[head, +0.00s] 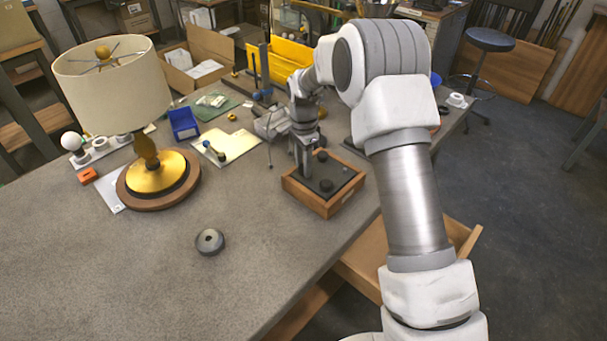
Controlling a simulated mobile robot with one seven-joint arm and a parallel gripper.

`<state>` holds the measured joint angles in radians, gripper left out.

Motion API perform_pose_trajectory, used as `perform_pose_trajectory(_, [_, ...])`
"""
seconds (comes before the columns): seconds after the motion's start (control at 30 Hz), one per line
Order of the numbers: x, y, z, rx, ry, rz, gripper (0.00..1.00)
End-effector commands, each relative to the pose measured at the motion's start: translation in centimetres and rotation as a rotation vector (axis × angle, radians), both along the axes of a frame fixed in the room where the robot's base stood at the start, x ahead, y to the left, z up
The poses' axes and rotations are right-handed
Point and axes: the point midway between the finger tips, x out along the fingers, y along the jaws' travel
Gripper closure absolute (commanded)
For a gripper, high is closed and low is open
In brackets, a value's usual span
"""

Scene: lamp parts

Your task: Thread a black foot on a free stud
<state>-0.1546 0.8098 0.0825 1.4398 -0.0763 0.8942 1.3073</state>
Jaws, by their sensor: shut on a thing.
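A square wooden base (318,204) with a dark top plate lies on the bench near its right edge. Two round black feet stand on the plate, one toward the back (322,156) and one nearer the front (326,186). A small raised point, perhaps a stud, shows toward the plate's right; it is too small to be sure. My gripper (306,172) points down at the left part of the plate. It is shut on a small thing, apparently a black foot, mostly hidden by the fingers. I cannot tell whether that foot touches a stud.
A lamp with a cream shade (113,82) and brass base stands at the left. A grey ring-shaped disc (210,241) lies on clear bench in front.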

Motion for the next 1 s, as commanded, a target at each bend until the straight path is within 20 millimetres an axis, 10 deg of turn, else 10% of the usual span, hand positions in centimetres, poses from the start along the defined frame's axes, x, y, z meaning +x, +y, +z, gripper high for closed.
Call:
perform_pose_trajectory(0.07, [-0.03,-0.01,-0.09,0.000,0.001,0.000,1.00])
perform_pose_trajectory(0.1, [-0.04,-0.01,-0.11,0.000,0.001,0.000,0.67])
perform_pose_trajectory(0.3, [-0.05,-0.03,-0.16,-0.001,0.002,0.000,1.00])
perform_pose_trajectory(1.0, [-0.17,-0.08,-0.61,-0.002,0.006,0.000,1.00])
